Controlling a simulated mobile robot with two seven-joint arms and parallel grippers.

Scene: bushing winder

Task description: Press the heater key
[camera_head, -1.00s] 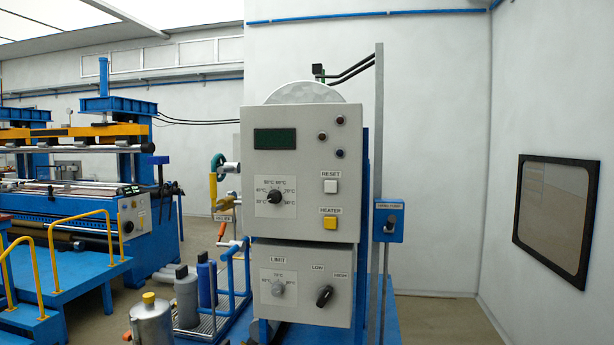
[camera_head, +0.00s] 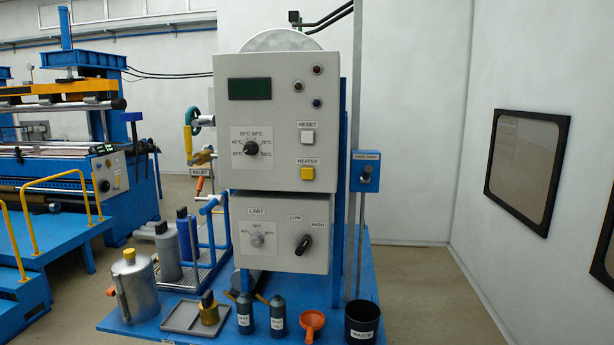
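Neither of my grippers is in view, and nothing covers the heater key.
A lower box (camera_head: 279,235) carries limit and low/high knobs. On the blue base stand a metal can (camera_head: 134,285), a grey tray (camera_head: 180,318), small bottles (camera_head: 278,318), an orange funnel (camera_head: 312,322) and a black waste bin (camera_head: 362,322). A hand-pump box (camera_head: 365,172) is at right.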

